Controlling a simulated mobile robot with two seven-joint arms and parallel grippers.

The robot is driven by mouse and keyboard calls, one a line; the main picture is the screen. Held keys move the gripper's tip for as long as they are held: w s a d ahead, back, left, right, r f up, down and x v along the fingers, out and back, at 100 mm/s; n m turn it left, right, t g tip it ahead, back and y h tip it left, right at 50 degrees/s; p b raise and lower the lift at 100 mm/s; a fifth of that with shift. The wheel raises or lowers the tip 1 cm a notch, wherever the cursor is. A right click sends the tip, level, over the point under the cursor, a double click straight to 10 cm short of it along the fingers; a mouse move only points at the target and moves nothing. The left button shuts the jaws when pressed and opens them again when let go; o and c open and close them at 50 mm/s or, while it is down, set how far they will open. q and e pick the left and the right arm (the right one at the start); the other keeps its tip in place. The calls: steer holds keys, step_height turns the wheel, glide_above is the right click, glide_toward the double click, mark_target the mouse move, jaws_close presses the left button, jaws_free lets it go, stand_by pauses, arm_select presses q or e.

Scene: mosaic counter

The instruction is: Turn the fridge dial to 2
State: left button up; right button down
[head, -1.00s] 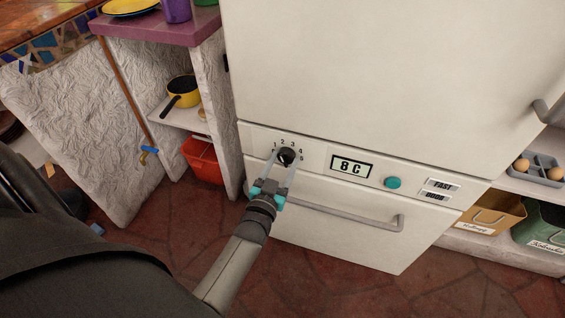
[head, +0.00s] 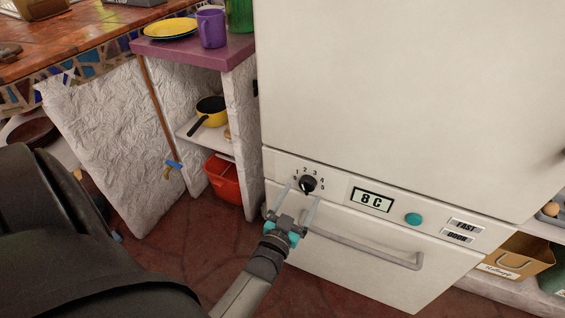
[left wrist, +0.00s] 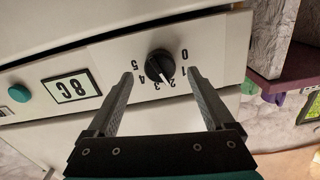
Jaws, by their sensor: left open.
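The fridge dial (head: 308,184) is a round black knob on the cream control strip, with numbers around it. It also shows in the left wrist view (left wrist: 158,65), where the numbers 0 to 5 appear upside down. A pale mark on the knob seems to point toward the 2 and 3 side; I cannot tell exactly which. My left gripper (head: 303,193) is open in front of the dial. In the left wrist view its two fingers (left wrist: 160,74) stand apart on either side of the knob, with gaps, and hold nothing. My right gripper is not seen.
The display (head: 371,199) reads 8 C, with a teal button (head: 413,219) to its right. A grey handle (head: 365,250) sticks out below the strip. A shelf with a yellow pan (head: 212,110) and a red bin (head: 222,181) stand left of the fridge.

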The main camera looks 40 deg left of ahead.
arm_select(q)
steer(key=p+v, duration=0.3)
steer(key=v, duration=0.9)
steer(key=shift+s, duration=0.35)
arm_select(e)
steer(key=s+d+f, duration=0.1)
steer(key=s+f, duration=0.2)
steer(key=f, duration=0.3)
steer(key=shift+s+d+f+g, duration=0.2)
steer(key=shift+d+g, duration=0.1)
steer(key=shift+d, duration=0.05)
